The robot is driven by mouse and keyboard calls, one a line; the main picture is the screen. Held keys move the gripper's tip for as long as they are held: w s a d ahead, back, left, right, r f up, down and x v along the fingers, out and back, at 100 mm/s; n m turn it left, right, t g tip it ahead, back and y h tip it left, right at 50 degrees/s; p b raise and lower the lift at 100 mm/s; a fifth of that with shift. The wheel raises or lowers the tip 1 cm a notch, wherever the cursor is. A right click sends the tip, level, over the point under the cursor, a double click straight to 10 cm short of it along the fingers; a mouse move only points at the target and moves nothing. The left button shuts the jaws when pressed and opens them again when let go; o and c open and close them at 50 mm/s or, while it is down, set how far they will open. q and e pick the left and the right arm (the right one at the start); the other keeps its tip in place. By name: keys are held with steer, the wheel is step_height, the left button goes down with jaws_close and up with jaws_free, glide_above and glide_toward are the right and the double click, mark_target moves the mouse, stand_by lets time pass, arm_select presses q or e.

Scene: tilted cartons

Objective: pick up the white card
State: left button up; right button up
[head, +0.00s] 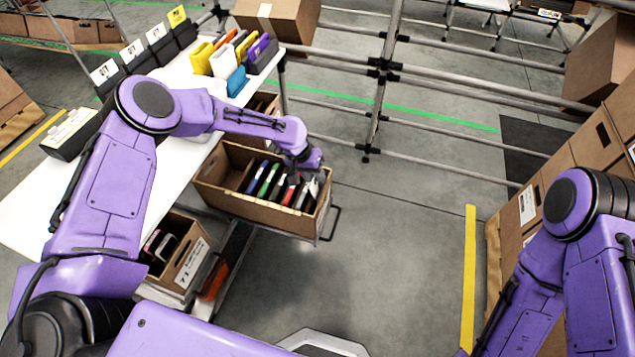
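My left gripper (312,170) is over the right end of an open brown carton (262,208), pointing down. The carton sits tilted on a rack below the white table and holds a row of thin upright items. Among them are a blue item (256,176), a green item (268,180) and a red-and-white item (290,190). A whitish thin item (313,190), possibly the white card, shows at the right end, right under the gripper. The fingers are small, dark and partly hidden, so I cannot tell whether they touch or hold it. My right arm is at the right; its gripper is out of frame.
The white table (40,200) holds yellow, white, orange, purple and blue items and black labelled bins (137,57). A second carton (178,250) is lower left. Metal rails (375,100) cross behind. Stacked boxes (560,190) stand right. The middle floor is clear.

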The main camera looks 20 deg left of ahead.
arm_select(q)
steer(key=shift+d+f, duration=0.15)
steer(key=shift+f, duration=0.3)
steer(key=shift+f, duration=0.2)
steer(key=shift+c, duration=0.3)
jaws_close()
